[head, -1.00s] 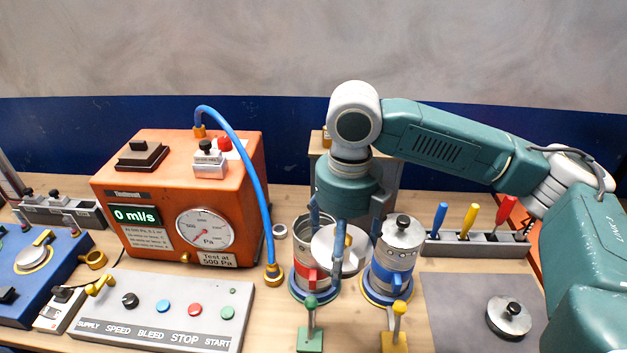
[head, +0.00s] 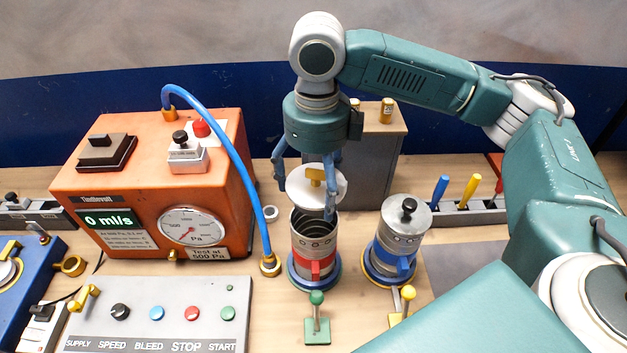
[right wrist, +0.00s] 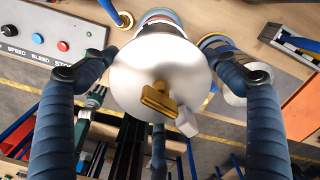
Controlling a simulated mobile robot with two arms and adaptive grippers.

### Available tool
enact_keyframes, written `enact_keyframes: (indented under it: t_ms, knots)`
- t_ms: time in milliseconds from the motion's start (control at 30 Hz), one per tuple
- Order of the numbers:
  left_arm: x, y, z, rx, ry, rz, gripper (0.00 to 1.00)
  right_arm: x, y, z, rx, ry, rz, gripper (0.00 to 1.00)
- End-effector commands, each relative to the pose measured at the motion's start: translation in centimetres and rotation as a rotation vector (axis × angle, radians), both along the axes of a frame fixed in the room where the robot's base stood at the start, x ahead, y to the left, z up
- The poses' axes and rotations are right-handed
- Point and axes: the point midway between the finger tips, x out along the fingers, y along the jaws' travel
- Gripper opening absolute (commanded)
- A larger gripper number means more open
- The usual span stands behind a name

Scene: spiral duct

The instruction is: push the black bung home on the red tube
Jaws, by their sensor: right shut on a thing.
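The red-banded tube (head: 299,251) stands upright on a blue base, its mouth open at the top. My right gripper (head: 309,205) is above it, pointing down. Its fingers are shut on a pale round disc (head: 327,193) with a yellow handle (head: 315,176). The disc is over the rear of the tube's mouth; I cannot tell whether it touches the rim. In the right wrist view the disc (right wrist: 150,65) sits between the fingers and hides most of the tube. A black-knobbed bung (head: 408,212) tops the blue-banded tube (head: 389,247). My left gripper is not in view.
A green clamp (head: 316,315) and a yellow clamp (head: 405,305) stand in front of the tubes. An orange tester (head: 130,195) with a blue hose (head: 240,155) is at left. A control panel (head: 150,325) lies in front. A screwdriver rack (head: 465,215) is at right.

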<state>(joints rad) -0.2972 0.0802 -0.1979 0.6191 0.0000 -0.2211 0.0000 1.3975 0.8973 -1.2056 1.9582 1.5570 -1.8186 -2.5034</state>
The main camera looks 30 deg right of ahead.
Motion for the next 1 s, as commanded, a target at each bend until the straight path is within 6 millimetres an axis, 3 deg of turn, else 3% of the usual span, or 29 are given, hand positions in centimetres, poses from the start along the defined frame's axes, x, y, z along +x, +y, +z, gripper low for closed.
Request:
enact_keyframes:
  t_ms: [100,200,267,567,1000]
  knots:
    - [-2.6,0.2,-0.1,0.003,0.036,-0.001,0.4,0.2,0.0,0.1,0.001,0.004,-0.003,0.49]
    - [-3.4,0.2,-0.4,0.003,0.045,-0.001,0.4,0.1,0.0,-0.5,0.0,0.003,-0.003,0.49]
    - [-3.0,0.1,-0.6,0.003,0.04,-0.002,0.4,0.1,0.0,-1.0,-0.001,0.004,-0.004,0.49]
    - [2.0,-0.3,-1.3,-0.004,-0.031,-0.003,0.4,0.1,0.0,-3.9,0.0,0.003,-0.003,0.49]
    - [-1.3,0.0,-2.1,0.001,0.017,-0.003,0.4,0.2,0.0,-5.7,0.001,0.001,-0.003,0.49]
